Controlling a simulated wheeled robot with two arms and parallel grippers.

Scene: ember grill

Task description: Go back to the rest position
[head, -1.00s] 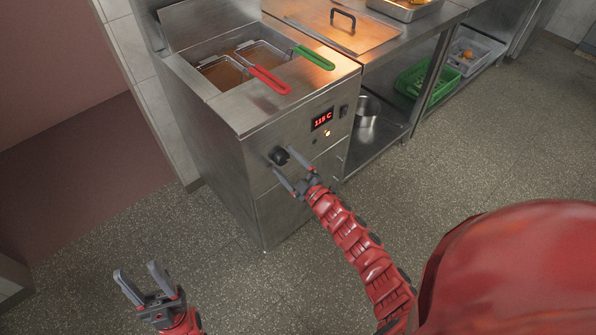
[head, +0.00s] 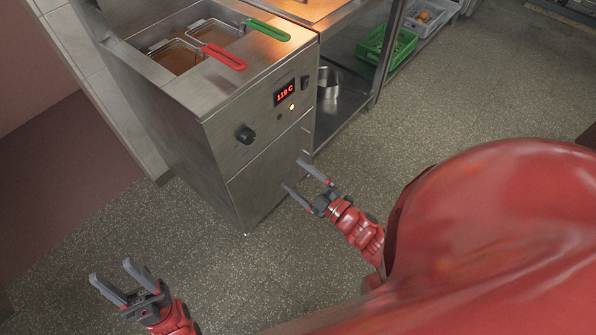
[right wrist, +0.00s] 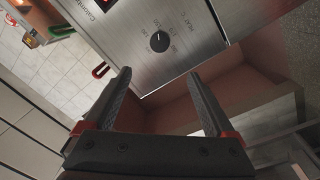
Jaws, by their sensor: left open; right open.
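My right gripper (head: 306,182) is open and empty, in front of the steel fryer (head: 172,130) and apart from its black knob (head: 245,134). In the right wrist view the two fingers of my right gripper (right wrist: 160,95) are spread, with the knob (right wrist: 159,41) beyond them on the panel. My left gripper (head: 118,278) is open and empty above the floor at the lower left of the head view.
The fryer has a red-handled basket (head: 222,56) and a green-handled basket (head: 267,30), and a lit red display (head: 285,92). The speckled floor (head: 480,100) is clear.

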